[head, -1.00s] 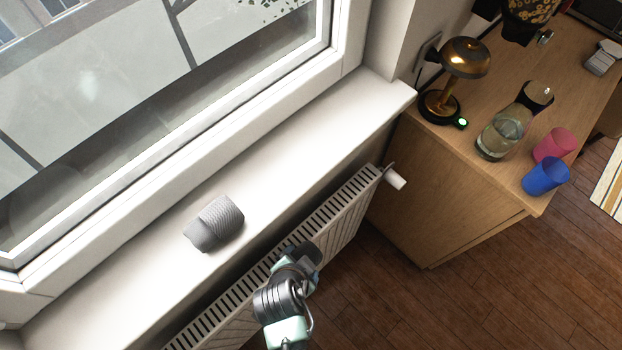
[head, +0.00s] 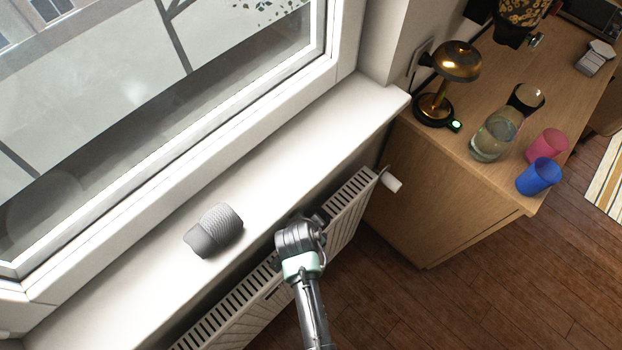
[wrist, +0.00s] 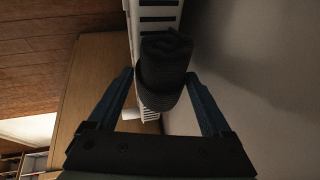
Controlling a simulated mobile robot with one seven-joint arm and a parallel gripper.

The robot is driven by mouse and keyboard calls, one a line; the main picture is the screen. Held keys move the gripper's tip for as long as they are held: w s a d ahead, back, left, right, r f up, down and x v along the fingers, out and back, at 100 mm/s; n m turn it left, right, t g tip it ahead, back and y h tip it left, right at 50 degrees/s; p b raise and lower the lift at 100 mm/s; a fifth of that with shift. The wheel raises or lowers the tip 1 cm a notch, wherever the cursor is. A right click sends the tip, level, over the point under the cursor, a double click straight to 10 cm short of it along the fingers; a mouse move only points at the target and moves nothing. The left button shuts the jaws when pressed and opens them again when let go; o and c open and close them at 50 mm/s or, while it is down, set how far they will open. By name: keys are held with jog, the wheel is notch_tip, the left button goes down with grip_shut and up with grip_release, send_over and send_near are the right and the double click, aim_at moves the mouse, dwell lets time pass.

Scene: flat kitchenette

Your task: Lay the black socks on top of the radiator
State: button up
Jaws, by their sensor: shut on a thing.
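The black socks (wrist: 165,72), a dark rolled bundle, sit between the two fingers of my gripper (wrist: 163,88) in the wrist view. My gripper is shut on them. The white radiator (head: 232,318) runs below the windowsill, with a slotted top grille. It also shows behind the socks in the wrist view (wrist: 152,17). In the head view my gripper (head: 318,219) is over the radiator's right half, and the wrist largely hides the socks. I cannot tell whether the socks touch the grille.
A grey rolled bundle (head: 214,231) lies on the white windowsill (head: 290,155) beside the radiator. A white valve knob (head: 391,183) sticks out at the radiator's right end. A wooden cabinet (head: 430,200) at the right carries a brass lamp (head: 455,62), a glass jug (head: 494,136) and two cups (head: 540,176).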

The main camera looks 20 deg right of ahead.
jog(key=shift+f, duration=0.15)
jog(key=o, duration=1.1)
jog(key=shift+r, duration=0.35)
jog(key=v, duration=0.5)
jog(key=shift+s+a+f, duration=0.2)
jog(key=shift+s+a, duration=0.1)
jog(key=s+a, duration=0.2)
jog(key=s, duration=0.1)
jog(key=s+a, duration=0.2)
jog(key=s+a+b, duration=0.1)
jog(key=s+a, duration=0.2)
jog(key=shift+s, duration=0.35)
